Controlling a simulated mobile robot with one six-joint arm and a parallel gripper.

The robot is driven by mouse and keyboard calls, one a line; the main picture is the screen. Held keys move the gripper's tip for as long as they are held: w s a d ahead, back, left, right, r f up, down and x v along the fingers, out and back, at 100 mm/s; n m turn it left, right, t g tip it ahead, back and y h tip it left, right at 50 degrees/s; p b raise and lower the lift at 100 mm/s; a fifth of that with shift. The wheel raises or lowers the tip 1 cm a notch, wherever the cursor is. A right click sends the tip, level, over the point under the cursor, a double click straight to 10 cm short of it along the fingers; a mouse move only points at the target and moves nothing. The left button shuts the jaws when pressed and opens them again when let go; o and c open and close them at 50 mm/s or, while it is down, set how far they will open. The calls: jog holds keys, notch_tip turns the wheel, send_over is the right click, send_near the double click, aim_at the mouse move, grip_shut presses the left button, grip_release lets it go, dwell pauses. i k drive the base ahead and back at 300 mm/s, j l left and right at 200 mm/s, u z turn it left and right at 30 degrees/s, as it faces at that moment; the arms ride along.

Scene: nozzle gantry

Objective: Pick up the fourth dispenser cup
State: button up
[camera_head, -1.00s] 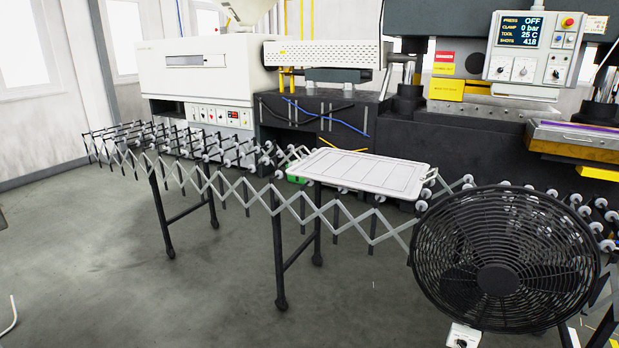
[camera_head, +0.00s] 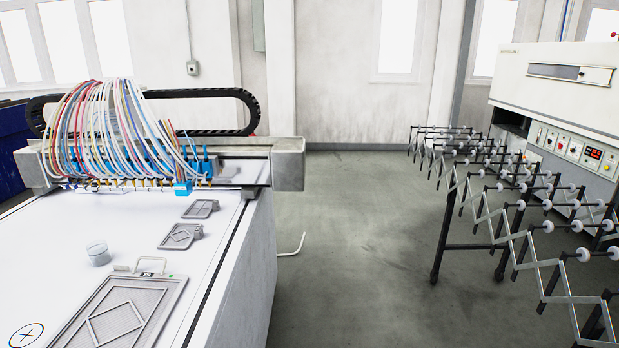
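A small round translucent cup (camera_head: 98,255) stands upright on the white gantry table (camera_head: 50,229) at the left. I cannot tell whether it is the fourth dispenser cup; no number shows on it. Behind it, the nozzle gantry (camera_head: 287,165) spans the table, with a row of nozzles fed by many coloured hoses (camera_head: 105,130). A small blue block (camera_head: 183,188) sits at the right part of the nozzle row. My gripper is not in view.
A large grey tray with a diamond frame (camera_head: 128,312) lies in front of the cup. Two small grey moulds (camera_head: 180,236) (camera_head: 201,208) lie right of it. The floor (camera_head: 345,240) is clear between the table and a roller conveyor (camera_head: 500,200). A white machine (camera_head: 560,90) stands beyond.

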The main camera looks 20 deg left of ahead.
aim_at(99, 253)
jog(key=i+j+u, duration=0.1)
jog(key=i+u, duration=0.3)
jog(key=i, duration=0.25)
jog(key=i+l+u, duration=0.1)
jog(key=i+u, duration=0.25)
jog(key=i, duration=0.25)
jog(key=i+l+u, duration=0.4)
jog(key=i, duration=0.25)
jog(key=i+j+u, duration=0.1)
jog(key=u, duration=0.4)
jog(key=i+u, duration=0.3)
jog(key=u, duration=0.2)
jog(key=i+u, duration=0.2)
jog(key=u, duration=0.25)
jog(key=i+l+u, duration=0.15)
jog(key=u, duration=0.35)
jog(key=i+l+u, duration=0.2)
jog(key=u, duration=0.3)
